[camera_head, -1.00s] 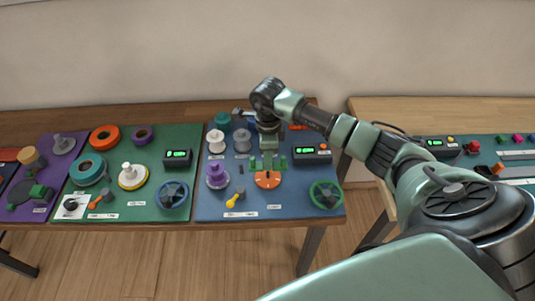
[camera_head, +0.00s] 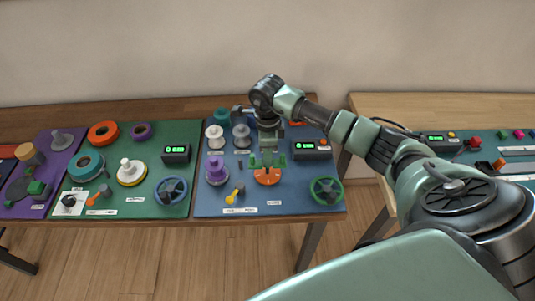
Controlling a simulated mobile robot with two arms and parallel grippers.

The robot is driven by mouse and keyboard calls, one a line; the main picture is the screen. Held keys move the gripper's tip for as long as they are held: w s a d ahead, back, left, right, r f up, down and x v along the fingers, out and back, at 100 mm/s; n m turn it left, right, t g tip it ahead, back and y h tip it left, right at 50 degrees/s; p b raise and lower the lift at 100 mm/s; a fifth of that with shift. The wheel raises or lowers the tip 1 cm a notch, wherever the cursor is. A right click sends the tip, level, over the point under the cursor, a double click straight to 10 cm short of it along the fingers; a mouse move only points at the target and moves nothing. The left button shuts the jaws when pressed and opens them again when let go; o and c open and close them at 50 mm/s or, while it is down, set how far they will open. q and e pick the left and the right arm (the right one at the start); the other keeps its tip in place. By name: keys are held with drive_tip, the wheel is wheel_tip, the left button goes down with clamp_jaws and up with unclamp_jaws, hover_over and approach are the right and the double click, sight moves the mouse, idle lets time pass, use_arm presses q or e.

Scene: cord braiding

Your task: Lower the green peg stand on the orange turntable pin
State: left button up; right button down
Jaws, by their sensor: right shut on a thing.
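The orange turntable (camera_head: 267,178) lies on the blue mat. Its pin is hidden from view by what is above it. The green peg stand (camera_head: 281,161) is at the turntable's back edge in the picture, with its upright pegs showing on both sides of the gripper. My right gripper (camera_head: 267,158) points down and is shut on the stand. Whether the stand is seated on the pin or just above it cannot be told. My left gripper is not in view.
On the blue mat (camera_head: 290,203), white, grey and purple spools (camera_head: 216,172) stand left of the turntable. A black box with a green display (camera_head: 306,150) is to the right, with a green handwheel (camera_head: 326,190) in front. A yellow-handled tool (camera_head: 233,196) lies front left.

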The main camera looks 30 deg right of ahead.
drive_tip(key=shift+f+b, duration=1.05)
drive_tip(key=shift+f, duration=0.1)
drive_tip(key=shift+f, duration=0.1)
drive_tip(key=shift+f+b, duration=0.8)
drive_tip(key=c, duration=1.1)
unclamp_jaws()
drive_tip(key=shift+r, duration=0.1)
drive_tip(key=shift+r+p, duration=2.5)
drive_tip(key=shift+r, duration=1.5)
